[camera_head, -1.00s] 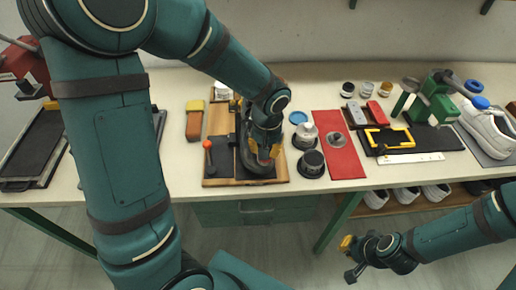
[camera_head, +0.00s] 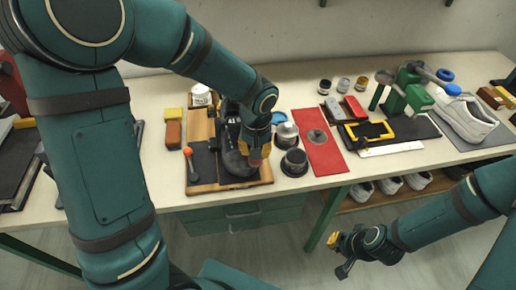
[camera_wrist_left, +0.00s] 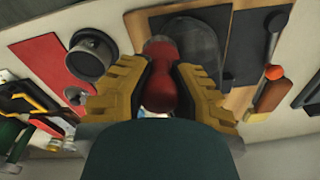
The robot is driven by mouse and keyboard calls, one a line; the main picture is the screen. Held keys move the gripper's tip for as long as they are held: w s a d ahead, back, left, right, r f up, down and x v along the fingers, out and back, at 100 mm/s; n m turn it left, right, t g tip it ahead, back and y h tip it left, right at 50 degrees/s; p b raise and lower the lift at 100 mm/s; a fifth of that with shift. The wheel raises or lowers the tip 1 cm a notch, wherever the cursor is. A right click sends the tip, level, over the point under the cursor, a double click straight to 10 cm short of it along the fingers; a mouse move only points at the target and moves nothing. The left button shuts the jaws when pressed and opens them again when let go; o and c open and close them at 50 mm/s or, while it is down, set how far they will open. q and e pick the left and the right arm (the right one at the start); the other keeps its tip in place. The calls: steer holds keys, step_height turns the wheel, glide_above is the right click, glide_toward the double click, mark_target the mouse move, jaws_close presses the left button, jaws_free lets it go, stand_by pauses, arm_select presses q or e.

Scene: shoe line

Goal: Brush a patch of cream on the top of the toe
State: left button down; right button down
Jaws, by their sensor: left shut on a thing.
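A black shoe (camera_head: 234,158) lies on a dark pad on a wooden board (camera_head: 202,128), its toe toward the front edge. My left gripper (camera_head: 258,150) is shut on a dark red brush (camera_head: 256,158) just right of the toe in the head view. In the left wrist view the brush (camera_wrist_left: 160,76) stands between the yellow fingers, over or beside the shoe toe (camera_wrist_left: 193,45). Its bristle end is hidden, so contact cannot be told. No cream patch can be made out on the toe. My right gripper (camera_head: 345,252) hangs low in front of the table.
A dark round tin (camera_head: 294,162) and a silver one (camera_head: 286,135) stand close right of the board. A red mat (camera_head: 325,158) lies beyond them. An orange-tipped tool (camera_head: 188,152) lies on the board's left. A white jar (camera_head: 202,95) stands behind.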

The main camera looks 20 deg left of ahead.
arm_select(q)
steer(key=shift+s+a, duration=0.5)
steer(key=shift+a, duration=0.3)
steer(key=shift+s+a, duration=0.5)
steer(key=shift+a, duration=0.25)
steer(key=a, duration=0.1)
steer(key=s+a, duration=0.2)
steer(key=shift+s+a+r, duration=0.15)
steer(key=shift+s+a, duration=0.1)
steer(key=shift+a, duration=0.15)
step_height(320, 180, up, 6)
steer(key=s+d+p, duration=0.1)
steer(key=s+p, duration=0.1)
steer(key=p, duration=0.1)
steer(key=shift+d+f+p, duration=0.2)
steer(key=shift+f+p, duration=0.05)
steer(key=shift+p, duration=0.1)
steer(key=r, duration=0.1)
steer(key=r+p, duration=0.1)
steer(key=s+p, duration=0.1)
steer(key=shift+d+r, duration=0.3)
steer(key=shift+r, duration=0.1)
